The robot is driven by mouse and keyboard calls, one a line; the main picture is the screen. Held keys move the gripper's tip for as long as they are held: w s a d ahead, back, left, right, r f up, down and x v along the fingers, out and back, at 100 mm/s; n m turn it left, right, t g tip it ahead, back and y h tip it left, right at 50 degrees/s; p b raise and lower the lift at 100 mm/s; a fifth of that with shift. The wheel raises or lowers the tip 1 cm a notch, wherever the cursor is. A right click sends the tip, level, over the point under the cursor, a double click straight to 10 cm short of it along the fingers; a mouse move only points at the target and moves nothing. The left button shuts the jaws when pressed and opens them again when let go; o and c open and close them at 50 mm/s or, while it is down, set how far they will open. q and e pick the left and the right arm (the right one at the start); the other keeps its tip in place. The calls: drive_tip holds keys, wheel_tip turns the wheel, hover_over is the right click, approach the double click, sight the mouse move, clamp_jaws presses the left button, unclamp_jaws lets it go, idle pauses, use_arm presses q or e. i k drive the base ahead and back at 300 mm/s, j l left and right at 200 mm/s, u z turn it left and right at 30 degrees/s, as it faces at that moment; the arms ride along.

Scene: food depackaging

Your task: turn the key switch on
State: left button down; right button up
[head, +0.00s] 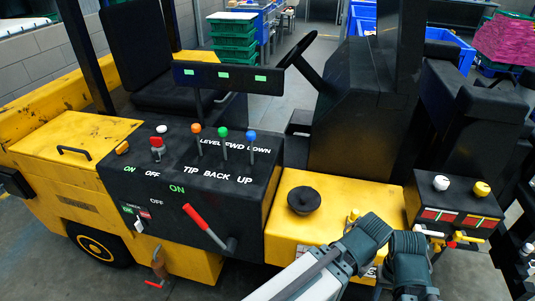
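On the black control panel (115,185) of a yellow machine, a small red upright control (157,143) stands behind white lettering that reads ON and OFF; it may be the key switch, but its shape is too small to be sure. Which way it is turned cannot be told. A long red-handled lever (203,222) on the panel's front face has its own ON and OFF labels. My arm links show at the lower right, over the yellow housing, well apart from the red control. No gripper fingers can be made out.
Orange (196,129), green (222,132) and blue (251,135) knobbed levers stand right of the red control. A black bar with green labels (225,77) rises behind them. A black round knob (304,198) sits on the yellow housing. Green crates (233,38) stand behind.

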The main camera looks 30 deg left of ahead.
sight(156, 152)
drive_tip(key=u, duration=2.05)
